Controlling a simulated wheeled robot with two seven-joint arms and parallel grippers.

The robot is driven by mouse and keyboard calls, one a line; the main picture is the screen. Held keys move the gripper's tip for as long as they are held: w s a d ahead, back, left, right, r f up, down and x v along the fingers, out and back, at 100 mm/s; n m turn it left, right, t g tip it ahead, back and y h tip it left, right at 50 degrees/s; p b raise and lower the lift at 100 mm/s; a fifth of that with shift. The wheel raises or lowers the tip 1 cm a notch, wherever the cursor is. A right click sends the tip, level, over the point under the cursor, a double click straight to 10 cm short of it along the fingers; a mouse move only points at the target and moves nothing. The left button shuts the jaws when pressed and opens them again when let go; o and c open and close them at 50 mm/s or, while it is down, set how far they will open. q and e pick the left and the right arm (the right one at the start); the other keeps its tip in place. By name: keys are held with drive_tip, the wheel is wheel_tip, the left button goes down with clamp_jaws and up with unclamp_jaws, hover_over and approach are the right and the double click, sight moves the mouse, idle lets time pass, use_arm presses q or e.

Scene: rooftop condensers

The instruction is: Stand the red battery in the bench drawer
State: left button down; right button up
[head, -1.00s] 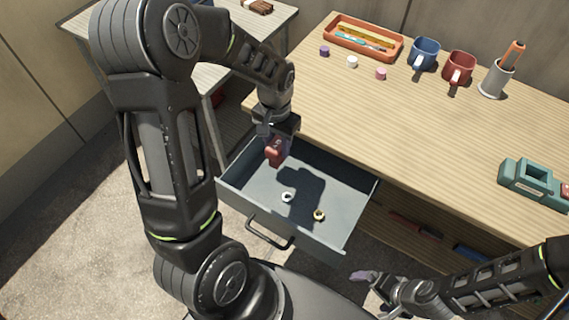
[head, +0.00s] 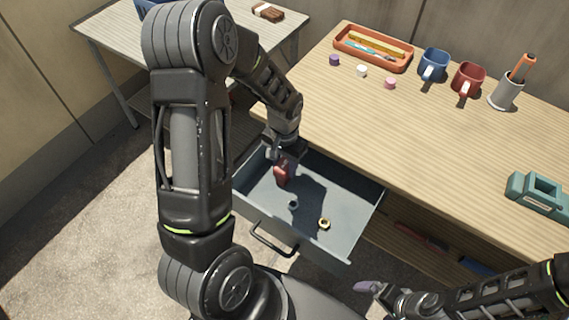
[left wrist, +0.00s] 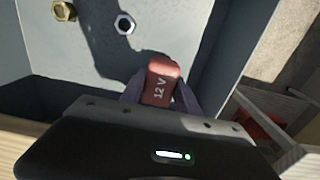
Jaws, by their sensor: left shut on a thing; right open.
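The red battery (head: 282,172), marked "12 V", is held in my left gripper (head: 283,160) inside the open bench drawer (head: 262,222), near its back left corner. In the left wrist view the battery (left wrist: 161,84) sits between the two dark fingertips (left wrist: 160,98), with the grey drawer floor (left wrist: 90,45) beyond it. The battery looks upright in the head view; whether its base touches the floor I cannot tell. My right gripper (head: 372,289) is open and empty, low at the right, outside the drawer.
A steel nut (head: 293,204) and a brass nut (head: 324,224) lie on the drawer floor.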

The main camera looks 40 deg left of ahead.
use_arm(q)
drive_tip(key=shift+f, duration=0.15)
drive_tip(key=c, duration=0.9)
unclamp_jaws()
wheel_tip(320, 180, up, 12)
drive_tip(key=shift+r, duration=0.2)
